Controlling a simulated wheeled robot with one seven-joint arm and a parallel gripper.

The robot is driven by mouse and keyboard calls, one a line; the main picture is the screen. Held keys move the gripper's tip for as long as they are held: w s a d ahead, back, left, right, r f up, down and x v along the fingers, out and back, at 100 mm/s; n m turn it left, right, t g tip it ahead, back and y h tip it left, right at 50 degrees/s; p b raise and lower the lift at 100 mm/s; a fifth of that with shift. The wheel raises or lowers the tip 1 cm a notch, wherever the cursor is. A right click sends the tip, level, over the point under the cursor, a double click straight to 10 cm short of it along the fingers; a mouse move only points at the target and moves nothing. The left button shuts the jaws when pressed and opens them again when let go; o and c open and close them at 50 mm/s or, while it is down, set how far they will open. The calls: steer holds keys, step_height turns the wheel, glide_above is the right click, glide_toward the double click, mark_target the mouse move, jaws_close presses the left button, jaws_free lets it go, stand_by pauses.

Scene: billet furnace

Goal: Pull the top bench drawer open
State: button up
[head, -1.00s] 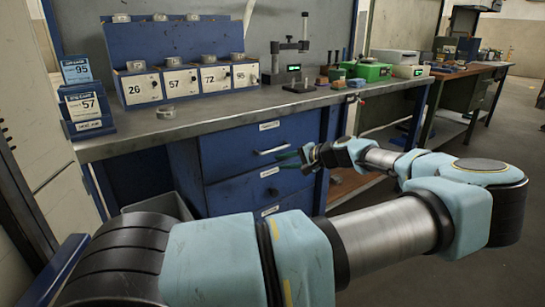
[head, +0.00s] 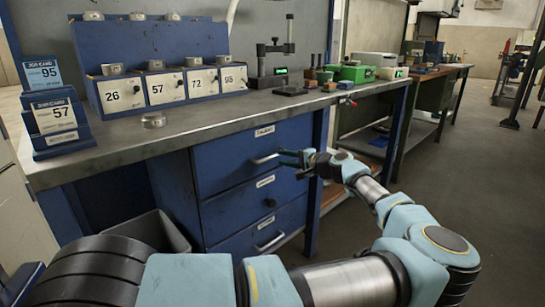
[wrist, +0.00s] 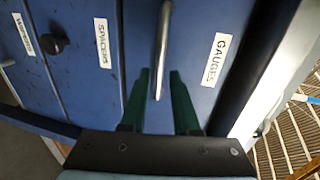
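The top bench drawer (head: 225,165) is a blue front with a pale bar handle (head: 265,159) and a white label; it looks closed, flush with the drawers below. In the wrist view its label (wrist: 215,60) reads GAUGES and its handle (wrist: 163,45) points toward me. My gripper (head: 288,158) is at the right end of this handle. In the wrist view my gripper (wrist: 159,85) is open, with one dark green finger on each side of the handle's near end. A gap shows between handle and fingers. Contact cannot be told.
The middle drawer has a dark knob (head: 270,202); the bottom drawer has a bar handle (head: 270,241). A grey bin (head: 155,228) stands left of the drawers. The benchtop (head: 215,118) holds numbered boxes and a gauge stand (head: 275,60). Open floor (head: 490,170) lies at right.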

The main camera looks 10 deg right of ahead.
mark_target(275, 156)
steer(key=shift+x, duration=2.8)
steer(key=shift+c, duration=0.3)
jaws_close()
